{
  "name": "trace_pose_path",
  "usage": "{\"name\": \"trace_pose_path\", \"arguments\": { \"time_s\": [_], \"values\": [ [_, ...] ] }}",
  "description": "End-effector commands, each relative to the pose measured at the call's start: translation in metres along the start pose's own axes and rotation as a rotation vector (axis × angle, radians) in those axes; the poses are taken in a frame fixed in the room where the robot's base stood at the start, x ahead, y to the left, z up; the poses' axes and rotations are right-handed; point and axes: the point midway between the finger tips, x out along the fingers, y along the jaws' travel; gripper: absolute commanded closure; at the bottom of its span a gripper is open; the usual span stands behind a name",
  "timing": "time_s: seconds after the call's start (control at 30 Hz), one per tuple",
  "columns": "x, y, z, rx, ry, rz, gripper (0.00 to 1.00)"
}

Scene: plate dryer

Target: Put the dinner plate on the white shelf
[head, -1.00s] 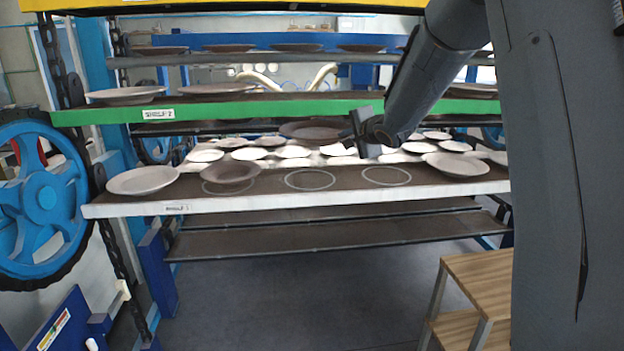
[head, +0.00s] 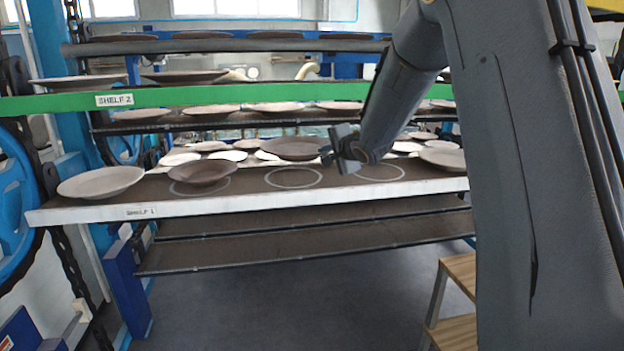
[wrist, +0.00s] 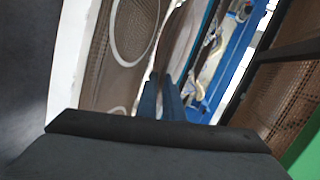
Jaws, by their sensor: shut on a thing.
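A dark dinner plate (head: 293,148) is held roughly level by its right edge in my gripper (head: 328,155). It hangs a little above the white shelf (head: 330,195), over or just behind a white ring mark (head: 293,177). In the wrist view, the blue-grey fingers (wrist: 163,98) are closed on the plate (wrist: 181,45), which shows nearly edge-on. A pale plate (head: 100,182) and a dark plate (head: 203,171) sit at the shelf's left. Another plate (head: 443,158) sits at its right, partly hidden by my arm.
The green shelf (head: 240,96), bearing plates, runs above the white shelf and limits height there. Several plates stand behind the held one. A second ring (head: 380,172) on the white shelf is bare. Empty dark racks (head: 300,248) lie below, and a wooden step (head: 458,275) stands at lower right.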

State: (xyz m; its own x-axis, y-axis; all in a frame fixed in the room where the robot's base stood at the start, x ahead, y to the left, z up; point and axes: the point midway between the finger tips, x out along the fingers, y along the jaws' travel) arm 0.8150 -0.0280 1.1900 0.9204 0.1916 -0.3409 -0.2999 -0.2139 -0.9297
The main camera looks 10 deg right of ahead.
Motion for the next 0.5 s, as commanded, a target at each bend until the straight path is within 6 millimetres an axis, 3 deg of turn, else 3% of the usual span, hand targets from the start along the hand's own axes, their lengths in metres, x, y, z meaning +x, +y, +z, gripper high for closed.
{"name": "trace_pose_path", "arguments": {
  "time_s": [0.17,0.5],
  "values": [
    [0.009,0.022,0.003,0.001,0.0,-0.004,1.0],
    [0.018,0.045,0.009,0.0,-0.003,-0.004,1.0]
  ]
}}
